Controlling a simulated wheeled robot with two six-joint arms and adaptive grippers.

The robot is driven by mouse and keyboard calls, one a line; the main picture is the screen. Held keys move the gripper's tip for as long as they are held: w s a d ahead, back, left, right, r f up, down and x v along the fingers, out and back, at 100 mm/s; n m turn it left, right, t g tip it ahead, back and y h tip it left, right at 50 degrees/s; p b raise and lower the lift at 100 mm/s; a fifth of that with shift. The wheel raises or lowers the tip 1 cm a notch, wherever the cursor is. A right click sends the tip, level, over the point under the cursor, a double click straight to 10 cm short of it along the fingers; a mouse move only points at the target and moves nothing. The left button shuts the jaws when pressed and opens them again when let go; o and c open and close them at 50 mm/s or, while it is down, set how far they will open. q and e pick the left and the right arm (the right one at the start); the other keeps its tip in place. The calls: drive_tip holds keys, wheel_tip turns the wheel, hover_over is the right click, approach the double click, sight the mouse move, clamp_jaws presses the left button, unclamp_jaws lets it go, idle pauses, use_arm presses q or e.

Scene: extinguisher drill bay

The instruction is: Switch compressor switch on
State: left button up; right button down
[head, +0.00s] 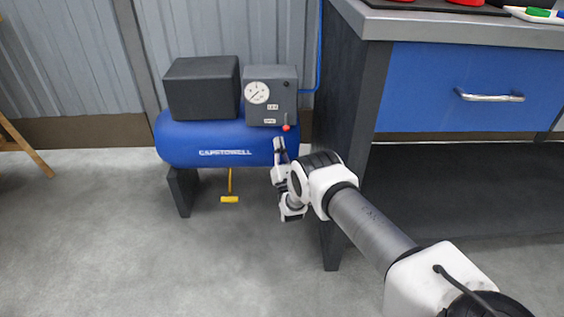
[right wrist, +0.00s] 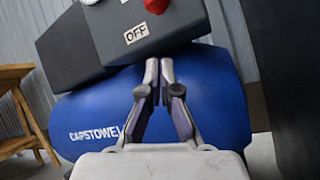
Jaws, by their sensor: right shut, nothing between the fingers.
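The blue compressor (head: 205,143) stands on the floor against the wall, with a grey control box (head: 284,85) on top. The switch's red knob (head: 286,128) shows at the box's lower right, below a lower label (head: 270,121). In the right wrist view the red knob (right wrist: 156,5) is cut by the top edge, above and right of the OFF label (right wrist: 137,35). My right gripper (head: 279,143) is shut and empty, just below the knob. In the right wrist view its fingertips (right wrist: 159,72) are together, below the box's lower edge. My left gripper is not in view.
A round gauge (head: 256,92) is on the box, beside a black block (head: 202,88). A yellow handle (head: 230,199) hangs under the tank. A workbench with a blue drawer (head: 430,85) and dark side panel (head: 345,110) stands close on the right.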

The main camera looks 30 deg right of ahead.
sight(280, 123)
drive_tip(key=r, duration=0.1)
drive_tip(key=d+r+b, duration=0.1)
drive_tip(key=r, duration=0.1)
drive_tip(key=shift+r, duration=0.2)
drive_tip(key=shift+s+r, duration=0.25)
drive_tip(key=shift+s, duration=0.25)
